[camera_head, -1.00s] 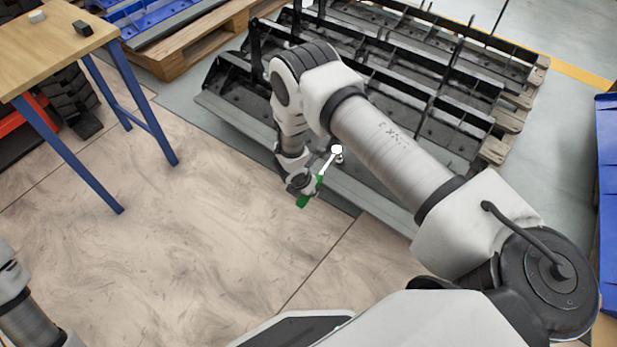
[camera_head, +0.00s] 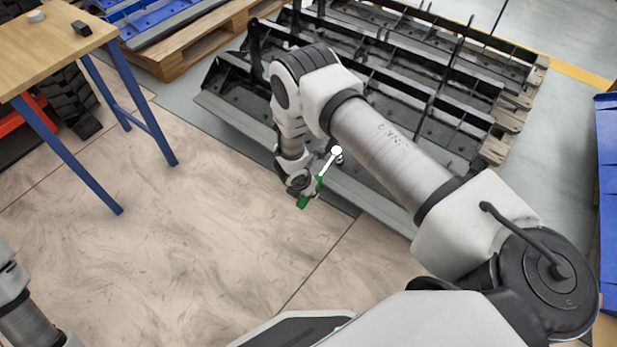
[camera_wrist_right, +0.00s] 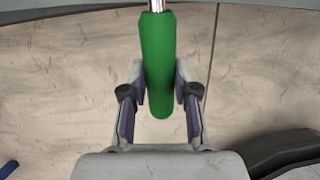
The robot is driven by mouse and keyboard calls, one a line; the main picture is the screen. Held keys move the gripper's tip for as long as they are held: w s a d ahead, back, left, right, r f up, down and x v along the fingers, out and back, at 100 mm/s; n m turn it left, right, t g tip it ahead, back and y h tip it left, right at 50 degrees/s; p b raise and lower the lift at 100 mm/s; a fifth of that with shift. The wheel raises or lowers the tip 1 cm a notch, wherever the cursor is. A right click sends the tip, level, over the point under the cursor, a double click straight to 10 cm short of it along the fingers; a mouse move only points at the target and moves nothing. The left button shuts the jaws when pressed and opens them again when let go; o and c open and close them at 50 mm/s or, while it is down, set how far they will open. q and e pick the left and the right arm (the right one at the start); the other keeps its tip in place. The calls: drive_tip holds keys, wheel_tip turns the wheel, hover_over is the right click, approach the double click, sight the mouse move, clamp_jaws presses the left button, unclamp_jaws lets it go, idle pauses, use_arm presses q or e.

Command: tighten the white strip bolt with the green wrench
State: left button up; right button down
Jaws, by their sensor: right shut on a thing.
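The wrench has a green handle (camera_head: 312,190) and a pale metal shaft ending in a round white head (camera_head: 336,151). My right gripper (camera_head: 302,187) is shut on the green handle, which also shows between both fingers in the right wrist view (camera_wrist_right: 157,65). The wrench slants up and to the right, its head over the near edge of the dark metal carrier (camera_head: 250,112). A small bolt-like piece (camera_head: 339,160) shows just below the head; I cannot tell whether they touch. The white strip is not clearly distinguishable. My left arm shows at the lower left edge, its gripper out of view.
The dark ribbed carriers lie on a wooden pallet (camera_head: 497,150). A blue bin (camera_head: 608,190) is at the right edge. The floor (camera_head: 150,230) in front is clear.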

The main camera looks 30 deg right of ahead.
drive_tip(key=shift+f, duration=0.1)
idle(0.3)
drive_tip(key=shift+d+f+b, duration=0.15)
drive_tip(key=shift+f+b, duration=0.15)
drive_tip(key=shift+b, duration=0.05)
drive_tip(key=shift+w+f, duration=0.1)
idle(0.7)
drive_tip(key=shift+d+f, duration=0.15)
drive_tip(key=shift+f, duration=0.2)
idle(0.5)
drive_tip(key=c, duration=1.4)
unclamp_jaws()
clamp_jaws()
